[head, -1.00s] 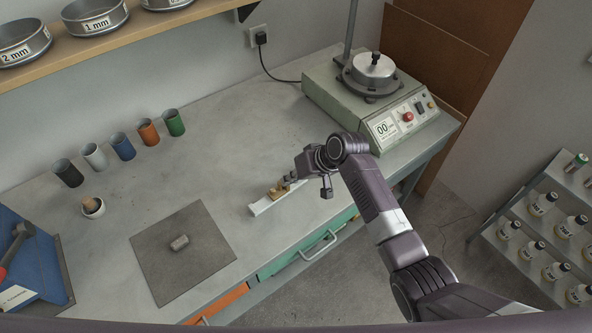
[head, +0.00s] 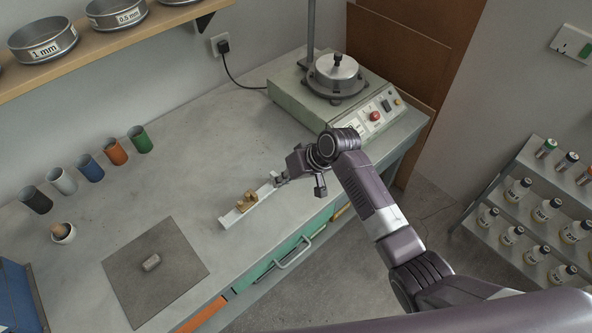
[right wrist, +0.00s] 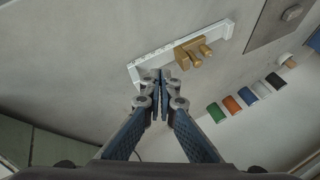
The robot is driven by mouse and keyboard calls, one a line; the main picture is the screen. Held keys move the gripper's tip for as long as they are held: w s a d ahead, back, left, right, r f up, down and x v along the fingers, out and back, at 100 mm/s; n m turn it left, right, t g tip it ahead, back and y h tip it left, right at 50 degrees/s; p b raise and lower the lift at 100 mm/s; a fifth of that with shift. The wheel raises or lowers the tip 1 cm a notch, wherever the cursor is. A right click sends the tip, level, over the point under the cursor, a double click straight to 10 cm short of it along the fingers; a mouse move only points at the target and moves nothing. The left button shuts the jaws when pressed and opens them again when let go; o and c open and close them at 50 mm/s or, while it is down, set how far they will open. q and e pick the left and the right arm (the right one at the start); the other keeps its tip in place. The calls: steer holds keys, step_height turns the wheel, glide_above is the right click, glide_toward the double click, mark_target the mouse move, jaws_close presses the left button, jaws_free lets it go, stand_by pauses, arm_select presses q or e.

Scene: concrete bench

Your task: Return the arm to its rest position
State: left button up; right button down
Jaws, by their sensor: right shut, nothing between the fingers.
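My right arm reaches in from the lower right of the head view, out over the bench. Its gripper (head: 281,181) is by the right end of a white rail (head: 262,193) that carries a tan block with pegs (head: 246,202). In the right wrist view the two fingers (right wrist: 159,82) are together with nothing between them. There the tan block (right wrist: 192,54) sits on the rail just beyond the fingertips, apart from them. The gap between gripper and rail is hard to judge. My left gripper is not in view.
A sieve shaker machine (head: 335,90) stands behind the gripper. Several coloured cups (head: 115,151) line the back left. A grey mat (head: 190,264) with a small block (head: 151,262) lies front left. A bottle rack (head: 480,184) stands at right. The bench middle is clear.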

steer(key=shift+s+a+r+b+v, duration=0.3)
steer(key=shift+a+b+v, duration=0.3)
steer(key=shift+v, duration=2.95)
steer(key=s+d+f+h, duration=0.1)
steer(key=s+d+f, duration=0.2)
steer(key=s, duration=0.3)
steer(key=s+d+f+h, duration=0.1)
steer(key=s+d+f, duration=0.25)
steer(key=s, duration=0.25)
steer(key=s+d+m+h, duration=0.1)
steer(key=s+d+h, duration=0.1)
steer(key=s+d, duration=0.45)
steer(key=s+d+h, duration=0.2)
steer(key=s+d, duration=0.1)
steer(key=s, duration=0.6)
step_height(320, 180, down, 31)
steer(key=s+b, duration=0.3)
steer(key=b, duration=0.1)
arm_select(q)
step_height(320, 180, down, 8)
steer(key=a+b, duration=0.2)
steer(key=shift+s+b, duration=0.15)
steer(key=shift+b, duration=0.15)
arm_select(e)
steer(key=s+d+f+g, duration=0.2)
steer(key=s+d+f, duration=0.1)
steer(key=s+f, duration=1.3)
steer(key=shift+s+d+f, duration=0.25)
steer(key=shift+f, duration=0.55)
